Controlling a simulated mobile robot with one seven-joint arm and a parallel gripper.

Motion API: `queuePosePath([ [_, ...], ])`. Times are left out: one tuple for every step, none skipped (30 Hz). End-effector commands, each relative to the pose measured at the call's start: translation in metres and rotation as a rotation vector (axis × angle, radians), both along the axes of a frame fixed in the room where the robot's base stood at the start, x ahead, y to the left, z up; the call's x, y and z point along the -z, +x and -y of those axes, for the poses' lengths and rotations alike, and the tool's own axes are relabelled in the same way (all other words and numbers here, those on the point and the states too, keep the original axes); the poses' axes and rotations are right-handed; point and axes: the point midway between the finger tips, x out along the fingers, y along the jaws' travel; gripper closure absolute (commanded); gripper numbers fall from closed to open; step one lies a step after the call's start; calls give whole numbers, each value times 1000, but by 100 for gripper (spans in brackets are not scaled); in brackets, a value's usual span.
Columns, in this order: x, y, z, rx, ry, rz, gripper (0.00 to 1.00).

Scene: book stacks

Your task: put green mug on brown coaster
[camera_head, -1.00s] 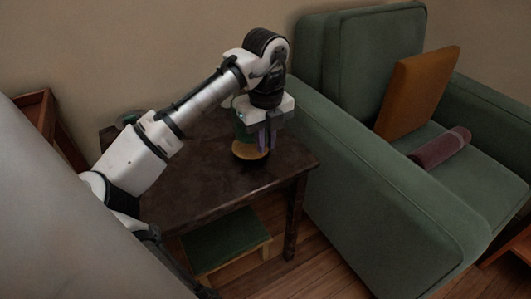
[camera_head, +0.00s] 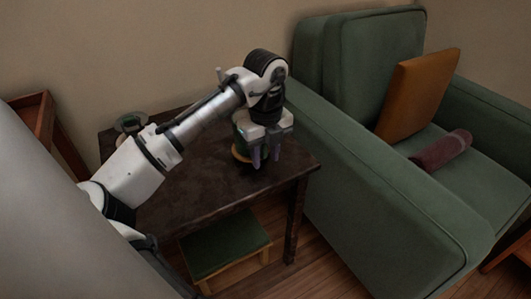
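My gripper (camera_head: 266,155) points down just in front and to the right of the mug. Its two purple-grey fingers are spread apart, with nothing visible between them.
A green dish-like object (camera_head: 131,122) sits at the table's back left, partly behind my arm. The dark table (camera_head: 205,195) is bare in front. A green armchair (camera_head: 370,185) stands close on the right. A green-topped stool (camera_head: 225,243) is below the table.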

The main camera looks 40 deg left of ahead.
Motion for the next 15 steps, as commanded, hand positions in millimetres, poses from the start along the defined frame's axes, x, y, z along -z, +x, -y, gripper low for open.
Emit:
queuePosePath([
  [-1, 0, 0, 0, 0, 0, 65],
  [-1, 0, 0, 0, 0, 0, 65],
  [-2, 0, 0, 0, 1, 0, 65],
  [-4, 0, 0, -1, 1, 0, 65],
  [-9, 0, 0, 0, 0, 1, 65],
  [-16, 1, 0, 0, -1, 2, 65],
  [-21, 1, 0, 0, 0, 2, 65],
  [-27, 1, 0, 0, 0, 2, 65],
  [-36, 1, 0, 1, 0, 2, 65],
  [-43, 1, 0, 1, 0, 3, 65],
  [-50, 1, 0, 0, 0, 2, 65],
  [-59, 1, 0, 0, 0, 3, 65],
  [-66, 1, 0, 0, -1, 2, 65],
  [-73, 1, 0, 0, -1, 2, 65],
  [-81, 1, 0, 1, 1, 1, 65],
])
